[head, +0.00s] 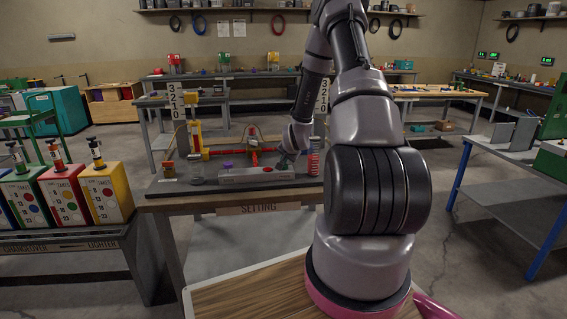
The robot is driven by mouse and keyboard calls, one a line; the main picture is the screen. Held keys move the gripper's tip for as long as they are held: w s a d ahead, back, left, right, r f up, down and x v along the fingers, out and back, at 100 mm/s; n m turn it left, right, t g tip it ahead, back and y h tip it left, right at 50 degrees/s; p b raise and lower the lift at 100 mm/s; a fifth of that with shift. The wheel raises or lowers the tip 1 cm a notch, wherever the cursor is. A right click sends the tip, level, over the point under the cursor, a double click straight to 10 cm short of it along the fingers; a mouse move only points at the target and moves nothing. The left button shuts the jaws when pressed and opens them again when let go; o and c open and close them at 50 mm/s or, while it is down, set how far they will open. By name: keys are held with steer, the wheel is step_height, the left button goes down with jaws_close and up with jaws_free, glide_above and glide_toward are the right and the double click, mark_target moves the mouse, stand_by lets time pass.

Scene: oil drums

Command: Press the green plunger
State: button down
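A red round cap (268,170) shows on the box just left of the gripper. A purple cap (228,166) shows at the box's left part. I cannot make out a green plunger on this box; my gripper and wrist hide part of its right end. I cannot tell whether the gripper touches anything.
On the bench (165,188) stand a yellow column (196,138), red piping (255,153), a red coil (314,160) and two number scales. Left are yellow (103,192) and red (65,198) cans with knobs on top. A blue-legged table (512,180) stands right. Floor between is clear.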

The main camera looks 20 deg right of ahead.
steer(key=shift+s+f, duration=0.4)
steer(key=r, duration=0.5)
steer(key=shift+w, duration=0.25)
steer(key=shift+r, duration=0.55)
steer(key=shift+w, duration=0.1)
steer(key=shift+r, duration=0.35)
steer(key=s+a+r+n, duration=0.1)
steer(key=s+a+r, duration=0.25)
steer(key=r, duration=0.35)
steer(key=s+a+r+n+g, duration=0.1)
steer(key=s+a+r, duration=0.25)
steer(key=r, duration=0.35)
steer(key=s+a+r+n, duration=0.1)
steer(key=s+a+r, duration=0.1)
steer(key=s+r, duration=0.35)
steer(key=s+a+r+n+y, duration=0.1)
steer(key=s+a+r, duration=0.2)
steer(key=s, duration=0.4)
steer(key=s+a+r+n+y, duration=0.1)
steer(key=s+a+r, duration=0.2)
steer(key=s+r, duration=0.2)
steer(key=s+a+r+n+g+y, duration=0.1)
steer(key=s+a+r+n, duration=0.1)
steer(key=s, duration=0.9)
steer(key=shift+a+r+y, duration=0.3)
steer(key=shift+a+r, duration=0.1)
steer(key=shift+r, duration=0.5)
